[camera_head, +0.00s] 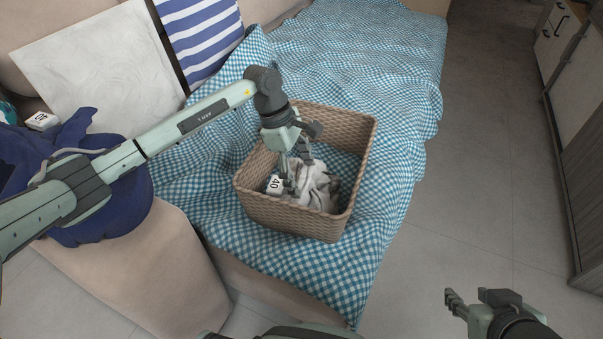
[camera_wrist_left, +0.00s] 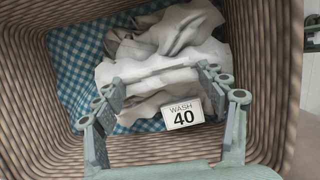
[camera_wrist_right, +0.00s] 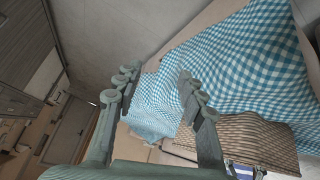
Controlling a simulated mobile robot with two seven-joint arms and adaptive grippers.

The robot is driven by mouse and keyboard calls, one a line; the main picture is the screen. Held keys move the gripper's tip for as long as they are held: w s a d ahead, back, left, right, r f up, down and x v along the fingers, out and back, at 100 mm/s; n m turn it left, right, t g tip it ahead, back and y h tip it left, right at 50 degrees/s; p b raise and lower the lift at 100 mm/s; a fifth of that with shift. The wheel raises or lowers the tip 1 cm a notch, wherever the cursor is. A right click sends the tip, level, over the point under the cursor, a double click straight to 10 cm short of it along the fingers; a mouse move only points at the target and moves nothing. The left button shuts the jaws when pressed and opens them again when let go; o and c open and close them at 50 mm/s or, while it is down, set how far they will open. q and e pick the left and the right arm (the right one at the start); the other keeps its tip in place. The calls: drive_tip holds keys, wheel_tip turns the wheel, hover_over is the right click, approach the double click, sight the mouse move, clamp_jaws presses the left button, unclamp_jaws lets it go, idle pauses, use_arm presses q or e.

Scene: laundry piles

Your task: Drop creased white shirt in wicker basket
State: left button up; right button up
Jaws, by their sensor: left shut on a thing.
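The creased white shirt (camera_head: 318,187) lies crumpled inside the wicker basket (camera_head: 290,217). In the left wrist view the shirt (camera_wrist_left: 160,45) spreads over part of the basket's floor, with a "WASH 40" tag (camera_wrist_left: 183,114) at its near edge. My left gripper (camera_head: 293,182) reaches down inside the basket and is shut on the shirt, with white cloth between its fingers in the left wrist view (camera_wrist_left: 160,83). My right gripper (camera_head: 453,303) is open and empty, off to the lower right over the floor, with its fingers apart in the right wrist view (camera_wrist_right: 157,76).
The basket stands on a blue checkered blanket (camera_head: 395,110) over a sofa. A dark blue cloth pile (camera_head: 105,215), a pale cushion (camera_head: 95,70) and a striped cushion (camera_head: 205,35) are at the left. The grey floor (camera_head: 485,180) at the right is clear, beside cabinets (camera_head: 580,140).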

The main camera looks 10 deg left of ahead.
use_arm(q)
drive_tip(key=shift+f, duration=0.1)
use_arm(e)
drive_tip(key=shift+w+a+r+t, duration=0.25)
drive_tip(key=shift+w+a+r, duration=0.1)
drive_tip(key=shift+w, duration=0.1)
drive_tip(key=shift+w+a+r+t, duration=0.25)
drive_tip(key=shift+w+r, duration=0.05)
drive_tip(key=shift+w, duration=0.15)
use_arm(q)
drive_tip(key=shift+f, duration=0.1)
use_arm(e)
drive_tip(key=shift+w+a+r+y, duration=0.1)
drive_tip(key=shift+w+a+y, duration=0.1)
drive_tip(key=shift+y, duration=0.1)
drive_tip(key=shift+a, duration=0.2)
use_arm(q)
drive_tip(key=shift+f+b, duration=0.1)
drive_tip(key=shift+b, duration=0.25)
use_arm(e)
drive_tip(key=shift+w+a+r+t, duration=0.15)
drive_tip(key=shift+a+t, duration=0.1)
drive_tip(key=shift+t, duration=0.15)
use_arm(q)
drive_tip(key=shift+f, duration=0.1)
drive_tip(key=o, duration=1.8)
use_arm(e)
drive_tip(key=shift+w+a+r+t, duration=0.3)
drive_tip(key=shift+w+r, duration=0.2)
drive_tip(key=shift+s, duration=0.1)
